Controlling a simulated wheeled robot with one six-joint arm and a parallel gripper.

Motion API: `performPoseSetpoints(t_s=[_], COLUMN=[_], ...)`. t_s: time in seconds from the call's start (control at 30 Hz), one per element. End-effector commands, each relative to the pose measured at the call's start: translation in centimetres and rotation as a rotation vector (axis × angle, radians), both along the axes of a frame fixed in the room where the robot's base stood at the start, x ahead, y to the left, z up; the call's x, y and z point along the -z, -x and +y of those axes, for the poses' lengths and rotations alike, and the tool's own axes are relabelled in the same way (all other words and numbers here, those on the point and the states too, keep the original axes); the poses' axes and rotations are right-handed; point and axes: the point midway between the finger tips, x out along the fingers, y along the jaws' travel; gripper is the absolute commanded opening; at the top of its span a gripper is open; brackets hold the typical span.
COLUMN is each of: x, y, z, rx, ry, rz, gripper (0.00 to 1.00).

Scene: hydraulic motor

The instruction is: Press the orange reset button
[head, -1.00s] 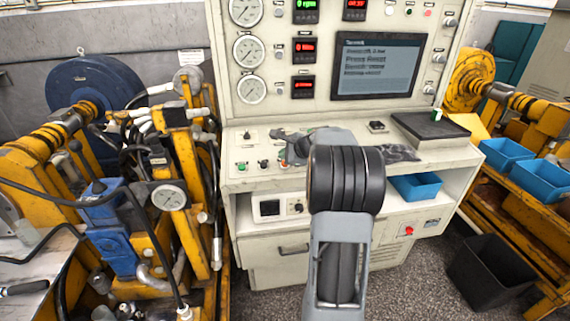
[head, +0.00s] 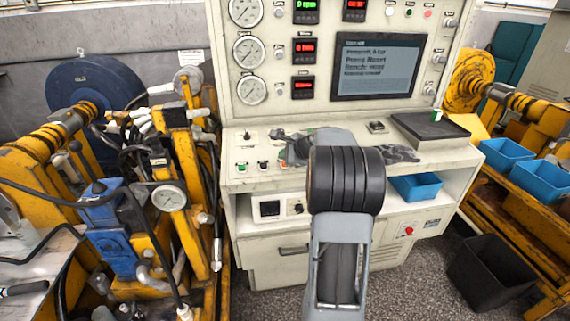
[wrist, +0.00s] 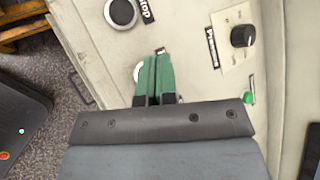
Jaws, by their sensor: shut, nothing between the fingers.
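A row of small controls (head: 262,165) runs along the front left of the console's ledge, too small to read in the head view. My gripper is at this ledge, partly hidden by my arm in the head view. In the wrist view, the green fingers of my gripper (wrist: 158,62) are shut together, with nothing between them. Their tips cover part of a round white fitting (wrist: 138,72) and a small label. A dark round button (wrist: 121,12) marked STOP lies beyond the tips.
A black knob (wrist: 242,36) labelled Pressure is right of my fingers. The console screen (head: 378,67) shows text. A red button (head: 408,230) is on the lower cabinet. A dark tray (head: 430,130) lies on the ledge's right end. Yellow machinery (head: 185,170) stands close at left.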

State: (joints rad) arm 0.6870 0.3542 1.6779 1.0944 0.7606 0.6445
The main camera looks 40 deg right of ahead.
Motion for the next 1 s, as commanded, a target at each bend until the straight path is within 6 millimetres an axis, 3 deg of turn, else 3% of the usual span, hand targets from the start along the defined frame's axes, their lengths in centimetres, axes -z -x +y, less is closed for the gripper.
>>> performPoseSetpoints(t_s=[1.0], x=[0.82], y=[-0.13], z=[-0.07], rx=[0.0], ry=[0.0], rz=[0.0], gripper=[0.0])
